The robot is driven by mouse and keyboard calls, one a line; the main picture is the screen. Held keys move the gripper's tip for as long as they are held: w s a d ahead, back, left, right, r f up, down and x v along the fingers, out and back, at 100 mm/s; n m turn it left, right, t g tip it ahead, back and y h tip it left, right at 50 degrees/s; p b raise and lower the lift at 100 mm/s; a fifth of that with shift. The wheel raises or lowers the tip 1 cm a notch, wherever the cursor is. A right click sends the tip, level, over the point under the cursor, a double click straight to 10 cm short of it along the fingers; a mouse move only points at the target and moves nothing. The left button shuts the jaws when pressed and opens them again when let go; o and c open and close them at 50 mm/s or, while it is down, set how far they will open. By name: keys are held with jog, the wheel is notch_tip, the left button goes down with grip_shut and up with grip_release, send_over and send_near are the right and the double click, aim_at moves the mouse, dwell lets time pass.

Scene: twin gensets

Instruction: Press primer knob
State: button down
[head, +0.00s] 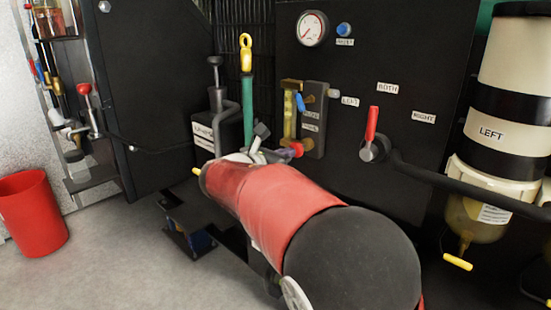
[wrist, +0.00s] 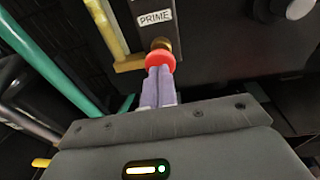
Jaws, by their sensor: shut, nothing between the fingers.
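The primer knob is a round red knob (head: 297,149) on a brass stem, low on the small dark unit fixed to the black panel. It also shows in the wrist view (wrist: 160,60), just below the PRIME label (wrist: 155,16). My gripper (wrist: 159,70) is shut and empty, its pale purple fingers side by side. The fingertips are right at the knob's face and overlap its lower edge in the wrist view. I cannot tell for sure whether they touch it or how far the knob is in. In the head view my red arm hides most of the gripper.
A brass-framed sight tube (head: 289,115) stands left of the knob. A green pipe (head: 248,110) with a yellow ring runs nearby. A red selector lever (head: 371,124) is to the right, by the LEFT filter (head: 492,130). A red bin (head: 32,212) stands on the floor.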

aim_at(299, 148)
jog(key=shift+w+d, duration=0.15)
jog(key=shift+w, duration=0.05)
jog(key=shift+p+x, duration=0.55)
jog(key=shift+x, duration=0.7)
jog(key=shift+d+r, duration=0.1)
jog(key=shift+r, duration=0.15)
